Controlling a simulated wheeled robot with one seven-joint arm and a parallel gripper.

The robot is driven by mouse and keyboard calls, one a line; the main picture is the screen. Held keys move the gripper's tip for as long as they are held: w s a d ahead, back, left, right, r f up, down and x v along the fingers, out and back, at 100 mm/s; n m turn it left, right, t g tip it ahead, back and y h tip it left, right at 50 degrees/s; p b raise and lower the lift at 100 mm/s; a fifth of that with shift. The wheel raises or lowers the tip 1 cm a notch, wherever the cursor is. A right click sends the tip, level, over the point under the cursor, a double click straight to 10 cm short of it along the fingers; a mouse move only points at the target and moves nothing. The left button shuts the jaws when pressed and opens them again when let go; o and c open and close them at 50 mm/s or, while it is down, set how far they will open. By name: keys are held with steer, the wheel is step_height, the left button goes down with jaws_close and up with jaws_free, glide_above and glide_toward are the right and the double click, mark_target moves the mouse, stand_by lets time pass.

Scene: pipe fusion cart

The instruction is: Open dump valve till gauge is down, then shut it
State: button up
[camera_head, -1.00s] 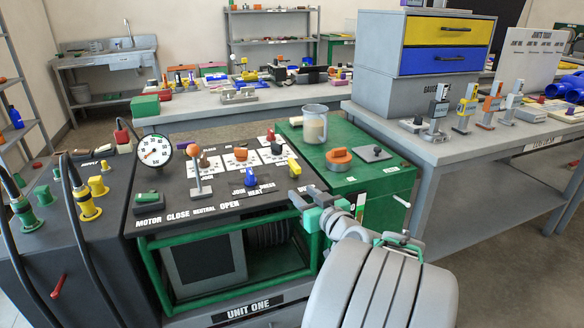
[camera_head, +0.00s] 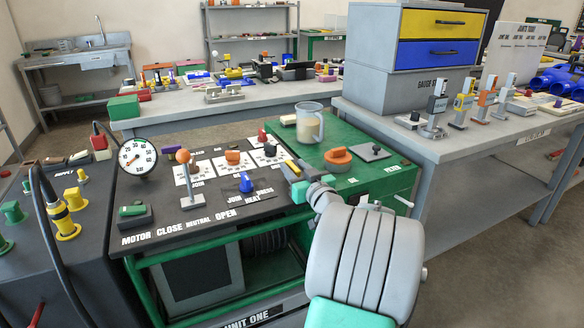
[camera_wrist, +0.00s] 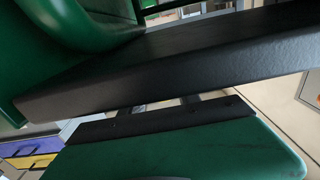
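The round white gauge (camera_head: 137,157) stands at the back left of the black panel in the head view. Its red needle seems to point to the lower left; the exact reading is too small to tell. A yellow knob (camera_head: 291,168) is at the panel's right edge and may be the dump valve; its label is not readable. My gripper (camera_head: 297,181) is right at this knob and partly overlaps it in the picture. I cannot tell whether it touches the knob or how far its fingers are open.
A lever with an orange ball (camera_head: 183,157), a blue knob (camera_head: 246,183) and a green motor switch (camera_head: 133,211) stand on the panel. A yellow plug (camera_head: 64,221) is at the left.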

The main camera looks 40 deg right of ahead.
steer(key=shift+w+d, duration=0.15)
steer(key=shift+d, duration=0.05)
steer(key=shift+w+a, duration=0.25)
steer(key=shift+a, duration=0.1)
steer(key=shift+c, duration=0.5)
jaws_close()
